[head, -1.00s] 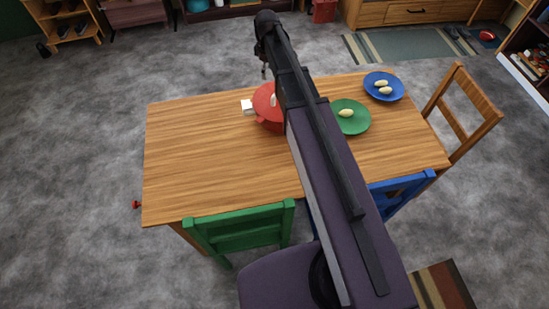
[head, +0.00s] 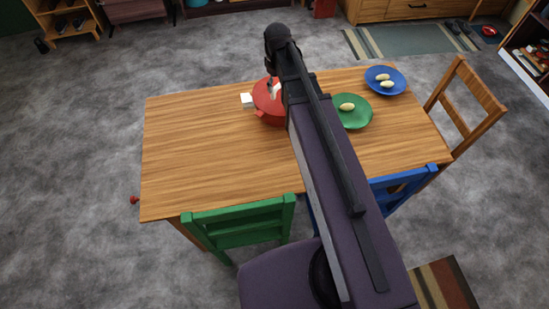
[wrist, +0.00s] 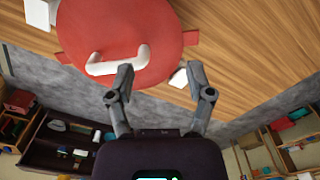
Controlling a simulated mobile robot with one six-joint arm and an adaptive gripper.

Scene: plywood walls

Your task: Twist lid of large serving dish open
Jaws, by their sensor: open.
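The large serving dish (head: 264,112) is red and round with side handles, and stands on the wooden table. Its red lid (wrist: 95,25) with a white handle (wrist: 118,62) fills the upper left of the wrist view. My gripper (wrist: 162,80) is open, with its two fingers apart. Its left fingertip is close to the right end of the white handle, and the right fingertip is off to the right; I cannot tell whether either touches. In the head view my arm hides the dish's right side, and my gripper shows only partly above the dish.
A white block (head: 247,100) is left of the dish. A green plate (head: 354,111) and a blue plate (head: 385,80), both with pale oval items, are to the right. The table's left half (head: 200,150) is clear. Green (head: 240,223), blue (head: 404,187) and wooden (head: 466,105) chairs surround it.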

